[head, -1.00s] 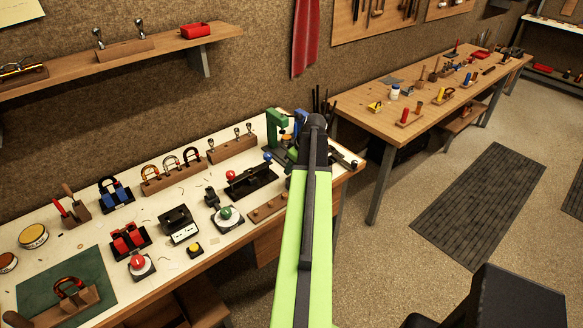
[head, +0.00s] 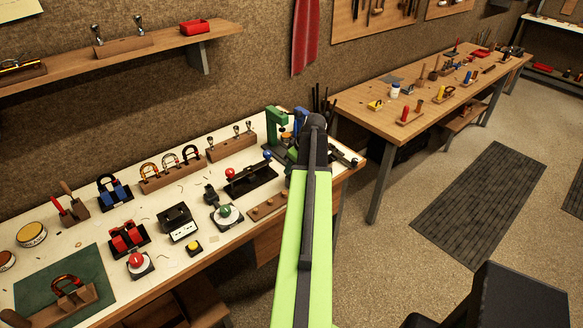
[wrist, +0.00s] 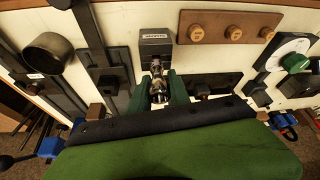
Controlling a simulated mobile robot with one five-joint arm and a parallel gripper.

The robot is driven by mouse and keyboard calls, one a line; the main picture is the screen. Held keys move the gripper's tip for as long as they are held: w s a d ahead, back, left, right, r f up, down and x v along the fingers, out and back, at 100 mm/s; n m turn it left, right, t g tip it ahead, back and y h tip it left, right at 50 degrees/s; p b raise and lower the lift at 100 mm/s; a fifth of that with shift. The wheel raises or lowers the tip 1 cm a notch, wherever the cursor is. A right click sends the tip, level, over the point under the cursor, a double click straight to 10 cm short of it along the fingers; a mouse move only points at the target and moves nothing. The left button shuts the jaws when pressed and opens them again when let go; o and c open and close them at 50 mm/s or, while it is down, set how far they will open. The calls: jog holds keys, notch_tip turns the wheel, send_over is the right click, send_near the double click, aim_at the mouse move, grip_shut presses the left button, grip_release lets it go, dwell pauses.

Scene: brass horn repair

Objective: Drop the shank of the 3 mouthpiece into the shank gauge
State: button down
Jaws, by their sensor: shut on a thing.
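In the wrist view a shiny silver mouthpiece (wrist: 158,88) sits between the two green fingers of my gripper (wrist: 160,93), which is shut on it. I cannot read a number on it. Just beyond it stands a dark grey block with a small white label (wrist: 154,42), which looks like the shank gauge. The mouthpiece's far end appears close to the block's near side. I cannot tell whether they touch, and no opening in the block shows clearly. In the head view my arm hides the gripper, the mouthpiece and the block.
A wooden strip with three round plugs (wrist: 265,20) lies right of the block. A dark round cup (wrist: 47,53) is at the left. In the head view a green press (head: 277,130) and a rack with three mouthpieces (head: 231,148) stand on the crowded bench (head: 85,228).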

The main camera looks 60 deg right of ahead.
jog(key=c, duration=1.1)
grip_release()
jog(key=p+v, duration=1.6)
jog(key=v, duration=0.1)
jog(key=shift+r, duration=0.2)
